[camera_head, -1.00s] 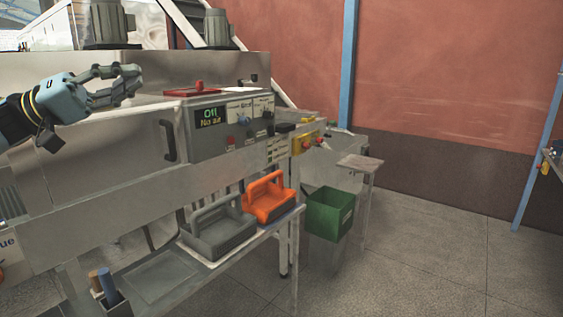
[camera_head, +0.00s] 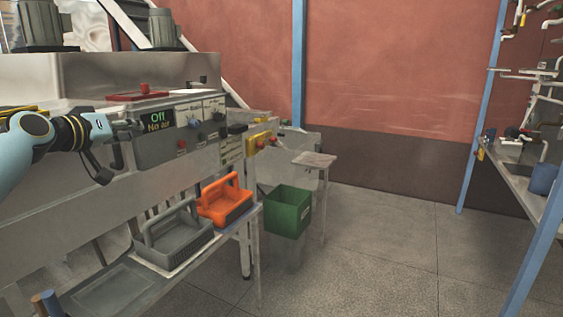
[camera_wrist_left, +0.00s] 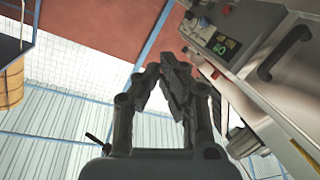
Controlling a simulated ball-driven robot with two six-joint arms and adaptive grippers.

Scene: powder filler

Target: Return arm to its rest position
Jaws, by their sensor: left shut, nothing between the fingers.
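My left arm comes in from the left in the head view, in front of the steel machine. My left gripper (camera_head: 130,126) is in front of the machine's control panel, just left of the display (camera_head: 157,121) that reads "Off" and "No air". In the left wrist view the gripper's dark fingers (camera_wrist_left: 168,84) come together at the tips with nothing between them. The control panel (camera_wrist_left: 222,42) shows to their right in that view. My right gripper is not in view.
A grey carrier (camera_head: 177,242) and an orange carrier (camera_head: 226,204) stand on the low bench. A green bin (camera_head: 288,212) hangs past them beside a small stand (camera_head: 314,160). A blue-posted rack (camera_head: 536,178) is at right. The floor (camera_head: 385,245) between is clear.

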